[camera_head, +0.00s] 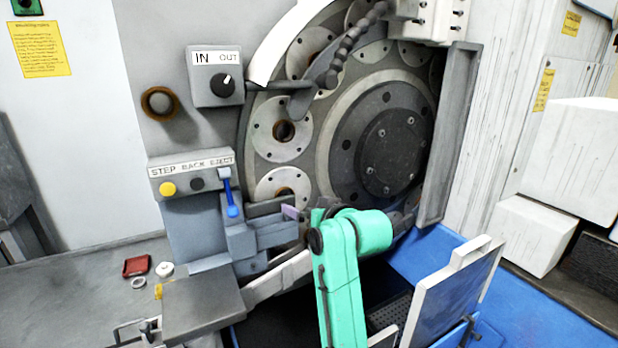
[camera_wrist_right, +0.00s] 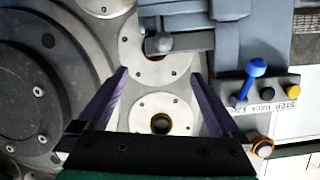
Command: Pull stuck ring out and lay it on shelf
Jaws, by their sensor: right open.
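The grinder's round carrier has grey discs with central holes. One disc (camera_head: 282,128) shows a brownish rim in its hole; in the right wrist view this hole has an orange-brown ring-like edge (camera_wrist_right: 161,124). The disc below it (camera_head: 284,186) is partly covered by a grey feed arm. I cannot tell which hole holds a stuck ring. My left gripper is not in view.
A grey table (camera_head: 70,300) at left holds a red tray (camera_head: 136,265) and small pale rings (camera_head: 138,283). A blue lever (camera_head: 231,207) stands beside the button box (camera_head: 190,178). A grey flat block (camera_head: 204,303) is at front. An open panel (camera_head: 452,295) is at right.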

